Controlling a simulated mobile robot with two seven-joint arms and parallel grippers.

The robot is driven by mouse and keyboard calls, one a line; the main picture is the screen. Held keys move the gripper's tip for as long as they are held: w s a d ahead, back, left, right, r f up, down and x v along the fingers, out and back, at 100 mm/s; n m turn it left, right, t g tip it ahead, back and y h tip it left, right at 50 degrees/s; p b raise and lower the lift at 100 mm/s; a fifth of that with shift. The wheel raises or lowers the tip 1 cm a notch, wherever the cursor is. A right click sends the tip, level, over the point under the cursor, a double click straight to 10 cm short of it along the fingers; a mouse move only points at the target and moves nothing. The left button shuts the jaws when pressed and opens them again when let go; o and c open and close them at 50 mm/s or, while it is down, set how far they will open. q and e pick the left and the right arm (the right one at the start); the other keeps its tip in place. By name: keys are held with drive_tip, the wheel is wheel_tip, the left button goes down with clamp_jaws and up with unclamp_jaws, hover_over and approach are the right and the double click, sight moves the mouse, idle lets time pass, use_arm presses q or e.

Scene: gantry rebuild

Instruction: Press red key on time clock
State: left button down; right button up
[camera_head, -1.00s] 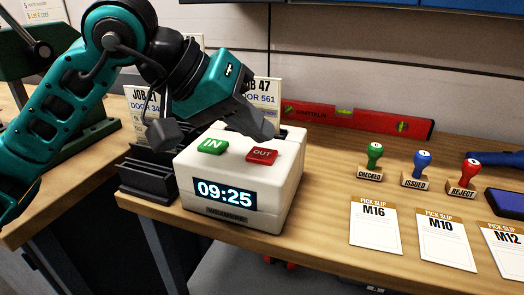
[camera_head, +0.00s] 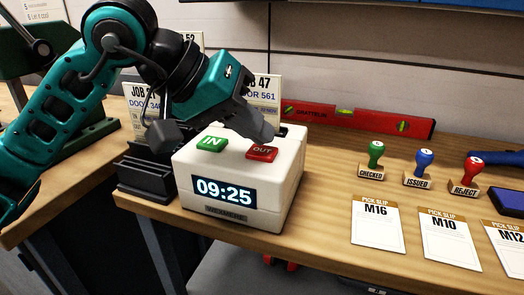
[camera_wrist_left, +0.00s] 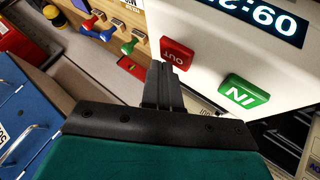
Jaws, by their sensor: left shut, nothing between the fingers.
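The white time clock (camera_head: 285,190) stands on the wooden bench, its display reading 09:25. Its sloped top carries a green IN key (camera_head: 212,144) and, to the right, the red OUT key (camera_head: 262,153). My left gripper (camera_head: 265,137) is shut and empty, with its tips just behind the upper edge of the red key. In the left wrist view the shut fingertips (camera_wrist_left: 167,68) are close beside the red key (camera_wrist_left: 177,53), and the green key (camera_wrist_left: 243,92) is to the right. I cannot tell whether the tips touch the red key. My right gripper is out of view.
A dark card rack (camera_head: 148,178) with job cards stands left of the clock. A red level (camera_head: 357,119) lies behind. Several stamps, including a green one (camera_head: 373,158), and pick slips (camera_head: 377,225) are to the right. Bare bench lies just right of the clock.

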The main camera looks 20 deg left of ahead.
sight(255, 151)
use_arm(q)
drive_tip(key=shift+f+b, duration=0.5)
drive_tip(key=shift+b, duration=0.05)
idle(0.5)
idle(0.4)
drive_tip(key=shift+r+p, duration=0.5)
drive_tip(key=shift+r, duration=0.4)
drive_tip(key=shift+r, duration=0.1)
wheel_tip(255, 151, up, 5)
drive_tip(key=p, duration=0.3)
drive_tip(key=shift+p, duration=0.3)
